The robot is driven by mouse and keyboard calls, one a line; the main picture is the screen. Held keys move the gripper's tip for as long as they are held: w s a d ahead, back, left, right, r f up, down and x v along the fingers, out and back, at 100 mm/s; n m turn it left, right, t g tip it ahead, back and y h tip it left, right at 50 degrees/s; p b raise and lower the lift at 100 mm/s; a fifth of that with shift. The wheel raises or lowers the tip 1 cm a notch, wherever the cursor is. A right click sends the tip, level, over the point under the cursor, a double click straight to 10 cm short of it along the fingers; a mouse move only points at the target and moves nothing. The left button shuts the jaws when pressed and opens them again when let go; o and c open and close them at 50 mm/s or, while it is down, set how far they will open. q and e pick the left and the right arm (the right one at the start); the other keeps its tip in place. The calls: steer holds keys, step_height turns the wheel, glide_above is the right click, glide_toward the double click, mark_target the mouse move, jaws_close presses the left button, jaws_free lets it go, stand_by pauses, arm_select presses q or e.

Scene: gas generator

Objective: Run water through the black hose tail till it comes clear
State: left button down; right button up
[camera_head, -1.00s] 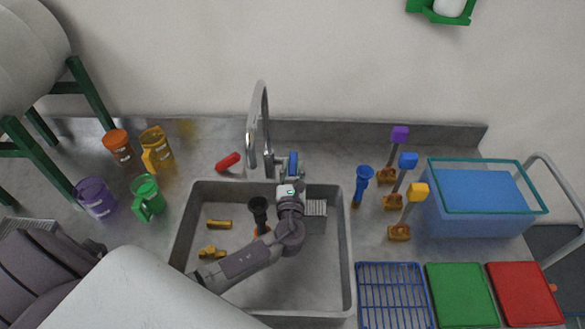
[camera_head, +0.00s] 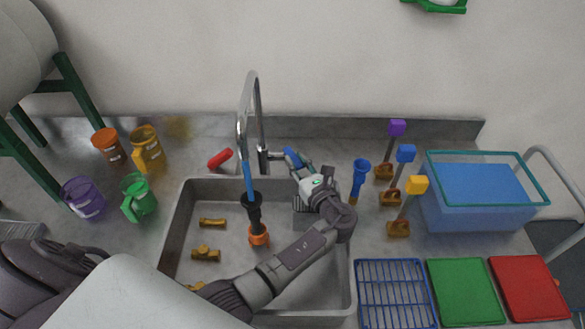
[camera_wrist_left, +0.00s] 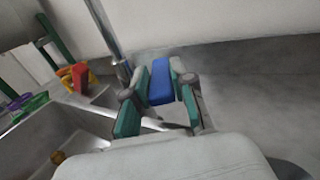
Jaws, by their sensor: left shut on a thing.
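The black hose tail (camera_head: 254,213) stands upright in the sink (camera_head: 184,222) on an orange foot (camera_head: 258,238). A blue stream of water (camera_head: 247,170) falls from the tap (camera_head: 255,100) into its top. Whether the outflow is clear cannot be told. My left gripper (camera_head: 296,161) is shut on the blue tap lever (camera_head: 292,156), right of the tap. In the left wrist view the lever (camera_wrist_left: 160,82) lies between the fingers of my left gripper (camera_wrist_left: 160,85). My right gripper is not in view.
Several brass fittings (camera_head: 206,254) lie in the sink's left part. Coloured jugs (camera_head: 138,197) stand left of the sink. A blue funnel-topped piece (camera_head: 360,178), upright tools (camera_head: 403,172) and a water tub (camera_head: 470,202) stand right. A blue rack (camera_head: 394,292) lies in front.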

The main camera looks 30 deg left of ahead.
arm_select(q)
steer(key=c, duration=1)
jaws_free()
steer(key=shift+o, duration=0.2)
steer(key=v, duration=0.7)
steer(key=shift+s+d, duration=0.1)
steer(key=shift+d, duration=0.15)
